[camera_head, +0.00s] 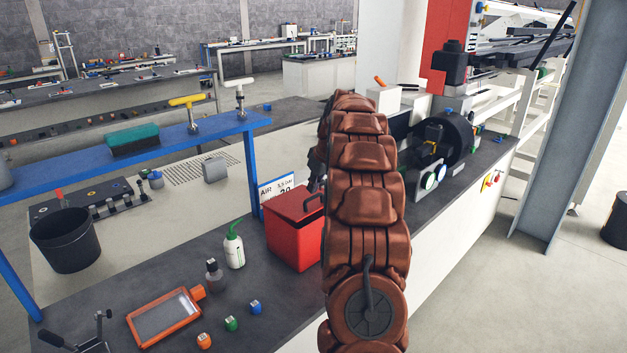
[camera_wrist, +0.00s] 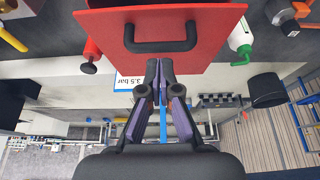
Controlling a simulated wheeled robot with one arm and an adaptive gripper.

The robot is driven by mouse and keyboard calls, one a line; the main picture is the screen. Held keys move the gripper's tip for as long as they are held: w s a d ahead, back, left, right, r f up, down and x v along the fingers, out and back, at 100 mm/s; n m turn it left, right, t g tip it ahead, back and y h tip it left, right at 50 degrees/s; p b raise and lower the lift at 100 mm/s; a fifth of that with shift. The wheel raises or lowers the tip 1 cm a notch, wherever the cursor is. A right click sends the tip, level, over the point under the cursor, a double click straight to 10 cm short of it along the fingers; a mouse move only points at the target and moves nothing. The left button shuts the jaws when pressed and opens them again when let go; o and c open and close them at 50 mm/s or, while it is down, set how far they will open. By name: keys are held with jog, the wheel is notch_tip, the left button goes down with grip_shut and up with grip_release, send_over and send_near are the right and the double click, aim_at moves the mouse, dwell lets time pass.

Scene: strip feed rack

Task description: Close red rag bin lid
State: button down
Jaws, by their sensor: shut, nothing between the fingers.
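The red rag bin (camera_head: 290,240) stands on the dark bench top in the head view, partly hidden behind my arm. Its red lid (camera_wrist: 185,52) fills the upper part of the wrist view, with a black bar handle (camera_wrist: 160,46) on it. The lid's exact angle is hard to judge from these frames. My gripper (camera_wrist: 163,72) has its fingers together with nothing between them. The fingertips appear close to the lid's edge below the handle in the wrist view; I cannot tell whether they touch it. In the head view my arm mostly hides the gripper.
A green-topped white bottle (camera_head: 234,248) stands left of the bin, and a sign (camera_head: 276,186) is behind it. An orange-framed tray (camera_head: 165,316) and small coloured caps lie nearer. A blue overhead rail (camera_head: 90,172) and a black bucket (camera_head: 66,242) are at left.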

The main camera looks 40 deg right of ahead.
aim_at(315, 197)
dwell(0.4)
jog(key=shift+s+f+b, duration=0.1)
jog(key=shift+f+b, duration=0.3)
jog(key=shift+b, duration=0.45)
jog(key=s+f+t+b, duration=0.1)
jog(key=b, duration=0.3)
jog(key=f+t+b, duration=0.1)
jog(key=f+b, duration=0.1)
jog(key=b, duration=0.2)
jog(key=shift+s+b, duration=0.35)
jog(key=shift+r, duration=0.1)
jog(key=shift+w+r+t, duration=0.15)
jog(key=shift+r+t, duration=0.15)
jog(key=shift+r, duration=0.2)
jog(key=r, duration=0.2)
jog(key=r+p, duration=0.1)
jog(key=shift+w+r, duration=0.25)
jog(key=shift+w, duration=0.05)
jog(key=b+v, duration=0.2)
jog(key=v, duration=0.7)
jog(key=shift+s+r, duration=0.2)
jog(key=shift+a, duration=0.1)
